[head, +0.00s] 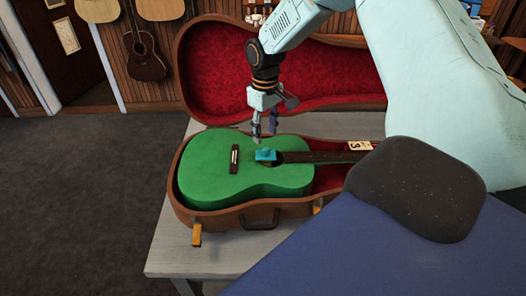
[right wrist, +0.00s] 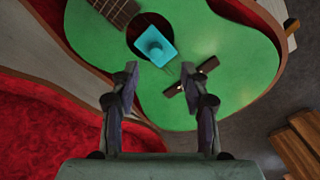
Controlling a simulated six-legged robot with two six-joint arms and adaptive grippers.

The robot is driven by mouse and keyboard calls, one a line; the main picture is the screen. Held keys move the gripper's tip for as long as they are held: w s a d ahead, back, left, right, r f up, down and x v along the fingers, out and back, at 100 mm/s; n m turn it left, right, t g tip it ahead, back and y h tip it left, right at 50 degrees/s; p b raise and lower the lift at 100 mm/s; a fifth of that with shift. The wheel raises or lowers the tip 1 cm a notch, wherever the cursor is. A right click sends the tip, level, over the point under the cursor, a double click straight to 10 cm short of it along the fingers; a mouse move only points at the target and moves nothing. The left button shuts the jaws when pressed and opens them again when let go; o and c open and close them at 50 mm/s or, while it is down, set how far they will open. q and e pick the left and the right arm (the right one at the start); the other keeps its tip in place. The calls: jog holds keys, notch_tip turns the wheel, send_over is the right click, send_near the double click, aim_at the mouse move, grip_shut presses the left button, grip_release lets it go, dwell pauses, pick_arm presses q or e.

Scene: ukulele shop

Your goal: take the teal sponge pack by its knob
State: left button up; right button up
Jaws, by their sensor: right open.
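The teal sponge pack (head: 265,155) lies on the green guitar (head: 215,165), at the edge of its sound hole. Its knob stands up from the middle, and the pack also shows in the right wrist view (right wrist: 155,45). My right gripper (head: 264,138) is open and empty, a little above the pack in the head view. In the right wrist view the pack lies beyond the open fingertips (right wrist: 168,82), apart from them. My left gripper is not in view.
The guitar lies in an open brown case (head: 260,215) with red lining, on a pale table (head: 165,245). The raised lid (head: 225,75) stands behind my right gripper. Guitars hang on the back wall.

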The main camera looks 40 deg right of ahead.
aim_at(266, 148)
jog(key=shift+s+a+f, duration=0.1)
jog(key=shift+s+f, duration=0.05)
jog(key=shift+f, duration=0.35)
jog(key=f, duration=0.3)
jog(key=d+f, duration=0.1)
jog(key=f, duration=0.1)
jog(key=shift+w+d+p, duration=0.1)
jog(key=shift+w+p, duration=0.2)
jog(key=shift+w, duration=0.1)
jog(key=shift+f, duration=0.25)
jog(key=shift+s+a+r, duration=0.2)
jog(key=shift+s+a, duration=0.1)
jog(key=shift+a, duration=0.05)
jog(key=shift+w+d+f, duration=0.3)
jog(key=c, duration=0.6)
jog(key=shift+s+a+r, duration=0.2)
jog(key=shift+a+r, duration=0.05)
grip_shut()
